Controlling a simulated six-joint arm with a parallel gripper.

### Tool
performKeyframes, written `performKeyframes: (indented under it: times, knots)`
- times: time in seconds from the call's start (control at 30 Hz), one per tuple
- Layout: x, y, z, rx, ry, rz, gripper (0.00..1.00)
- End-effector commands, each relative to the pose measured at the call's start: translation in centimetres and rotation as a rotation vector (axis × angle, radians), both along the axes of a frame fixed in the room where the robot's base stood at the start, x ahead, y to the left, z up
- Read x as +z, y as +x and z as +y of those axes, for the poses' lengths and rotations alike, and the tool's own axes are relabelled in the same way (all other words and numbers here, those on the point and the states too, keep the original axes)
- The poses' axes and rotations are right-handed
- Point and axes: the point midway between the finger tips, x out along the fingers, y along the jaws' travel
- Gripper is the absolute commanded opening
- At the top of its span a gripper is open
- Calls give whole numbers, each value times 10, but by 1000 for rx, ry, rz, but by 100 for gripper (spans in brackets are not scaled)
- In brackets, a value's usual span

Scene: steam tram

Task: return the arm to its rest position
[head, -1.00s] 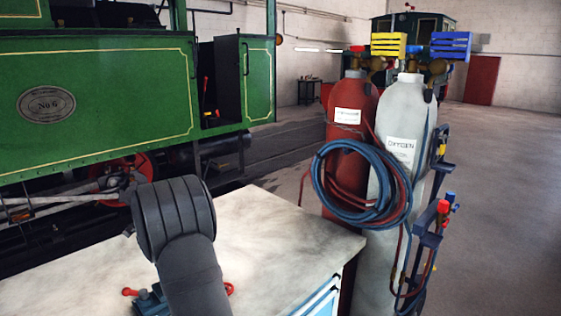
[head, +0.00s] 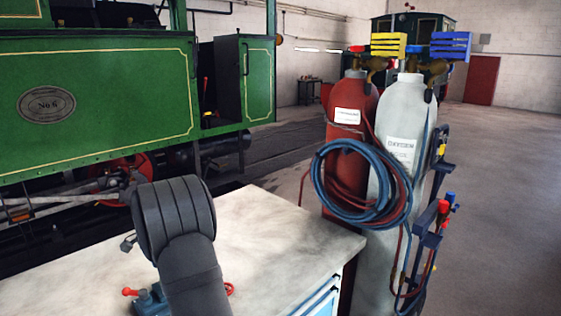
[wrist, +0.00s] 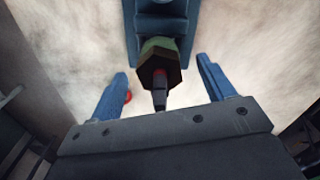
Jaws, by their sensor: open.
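My gripper (wrist: 162,66) shows in the wrist view with its two blue fingers apart. A part with a green body and a dark hexagonal end (wrist: 160,66) lies between the fingers in the picture, with a gap on each side. A narrow black and red piece sticks out of it toward my gripper. A blue vise (wrist: 160,18) is behind this part, at the top of the wrist view. In the head view the vise (head: 152,301) is partly hidden by my dark arm, and my fingers cannot be made out.
The pale workbench (head: 275,240) has clear room to the right of my arm. A red cylinder (head: 349,105) and a grey oxygen cylinder (head: 405,112) with coiled hoses (head: 335,195) stand beyond its right edge. A green locomotive (head: 110,95) stands behind at the left.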

Motion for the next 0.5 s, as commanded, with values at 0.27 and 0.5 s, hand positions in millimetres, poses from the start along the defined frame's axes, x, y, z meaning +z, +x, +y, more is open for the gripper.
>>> performKeyframes:
  times: [0.27, 0.5]
  knots:
    - [0, 0, 0, 227, 0, 0, 75]
    - [0, 0, 0, 427, 0, 0, 75]
